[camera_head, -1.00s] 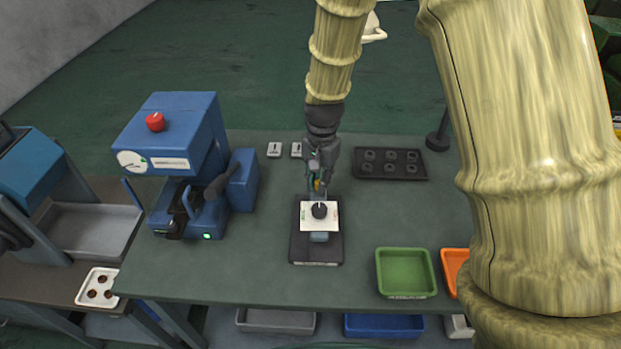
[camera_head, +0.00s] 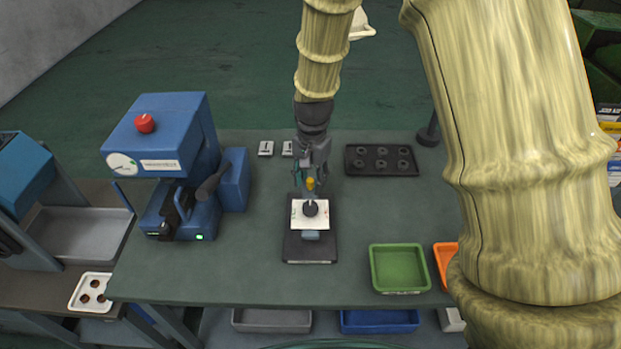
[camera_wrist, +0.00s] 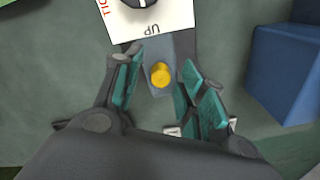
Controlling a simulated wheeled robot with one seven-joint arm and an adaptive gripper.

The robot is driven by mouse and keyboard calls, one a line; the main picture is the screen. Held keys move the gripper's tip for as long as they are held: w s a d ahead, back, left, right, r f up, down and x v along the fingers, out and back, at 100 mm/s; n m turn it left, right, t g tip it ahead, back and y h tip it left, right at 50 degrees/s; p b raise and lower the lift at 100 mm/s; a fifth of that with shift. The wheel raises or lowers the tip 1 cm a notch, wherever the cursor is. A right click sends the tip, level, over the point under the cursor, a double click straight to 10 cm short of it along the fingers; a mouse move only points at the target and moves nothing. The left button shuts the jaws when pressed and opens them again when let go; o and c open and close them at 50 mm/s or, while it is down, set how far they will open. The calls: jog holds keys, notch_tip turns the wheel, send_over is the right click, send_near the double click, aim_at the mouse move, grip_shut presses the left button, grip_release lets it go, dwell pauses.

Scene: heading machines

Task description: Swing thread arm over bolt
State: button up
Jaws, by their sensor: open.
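A dark base plate (camera_head: 325,250) on the bench carries a white card (camera_head: 298,222) with a black round knob (camera_head: 310,208) and a grey-blue cylinder (camera_head: 311,236) at its front. A yellow round-topped piece (camera_head: 310,184) stands behind the card; it also shows in the wrist view (camera_wrist: 161,75), on a grey-blue bar (camera_wrist: 158,48) reaching under the card. My gripper (camera_wrist: 157,70) is open, its teal-padded fingers on either side of the yellow piece, with visible gaps. It points down at the fixture's back in the head view (camera_head: 311,180). I cannot tell which part is the bolt.
A blue machine (camera_head: 165,135) with a red button stands left. A black tray of rings (camera_head: 382,160) lies back right, and a green bin (camera_head: 398,268) and an orange bin (camera_head: 446,262) front right. Small white pieces (camera_head: 266,148) lie behind. Bench between machine and plate is clear.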

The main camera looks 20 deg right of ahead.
notch_tip(320, 180, up, 12)
jog(key=shift+s, duration=0.15)
dwell(0.4)
jog(key=shift+d+f, duration=0.15)
